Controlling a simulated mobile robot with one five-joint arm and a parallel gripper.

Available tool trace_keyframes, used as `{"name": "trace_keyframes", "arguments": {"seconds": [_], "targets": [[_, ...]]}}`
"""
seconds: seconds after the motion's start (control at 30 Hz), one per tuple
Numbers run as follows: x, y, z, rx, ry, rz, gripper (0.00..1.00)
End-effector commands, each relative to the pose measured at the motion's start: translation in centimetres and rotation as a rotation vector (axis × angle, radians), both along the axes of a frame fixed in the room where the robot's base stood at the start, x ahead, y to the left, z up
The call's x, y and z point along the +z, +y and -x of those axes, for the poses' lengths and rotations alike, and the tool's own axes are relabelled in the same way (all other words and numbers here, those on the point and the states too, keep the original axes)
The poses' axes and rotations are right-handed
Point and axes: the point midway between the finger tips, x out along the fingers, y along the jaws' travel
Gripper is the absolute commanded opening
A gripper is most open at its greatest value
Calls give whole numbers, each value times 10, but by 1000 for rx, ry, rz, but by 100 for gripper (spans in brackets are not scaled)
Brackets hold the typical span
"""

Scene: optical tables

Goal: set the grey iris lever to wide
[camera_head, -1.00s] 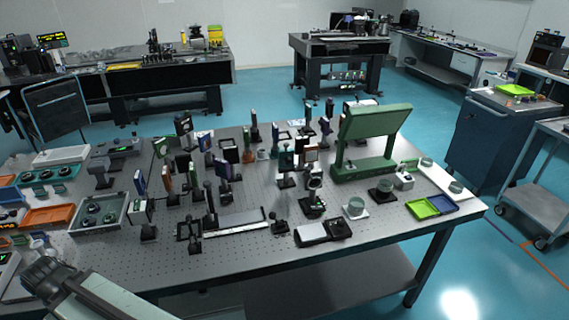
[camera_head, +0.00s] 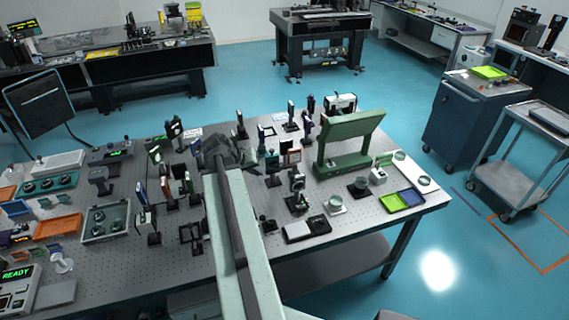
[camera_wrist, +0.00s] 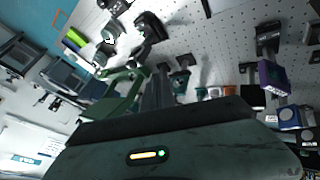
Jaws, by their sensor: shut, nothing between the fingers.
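A dark upright mount with a round opening (camera_head: 297,182), which looks like the iris, stands on the optical table (camera_head: 375,213) right of my arm. Its grey lever is too small to make out. My gripper (camera_head: 226,148) is a dark shape at the far end of my raised arm, over the middle of the table among the optics. It is shut and empty, left of and apart from the round mount. My arm hides part of the table behind it. In the wrist view, dark mounts and the perforated tabletop (camera_wrist: 215,50) show beyond the gripper body, and the lever cannot be picked out.
A green stand (camera_head: 340,153) rises at the right back of the table. Several mounted optics crowd around my gripper.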

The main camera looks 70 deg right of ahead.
Motion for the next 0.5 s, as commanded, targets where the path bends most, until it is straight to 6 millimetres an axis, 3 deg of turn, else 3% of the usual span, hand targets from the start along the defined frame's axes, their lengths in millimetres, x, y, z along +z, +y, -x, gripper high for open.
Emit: {"name": "trace_keyframes", "arguments": {"seconds": [0.1, 0.37, 0.5], "targets": [[4, -9, 13, -23, 3, 13, 0], [2, -9, 11, -21, 2, 12, 0], [-9, -14, 13, -22, 2, 12, 0]]}}
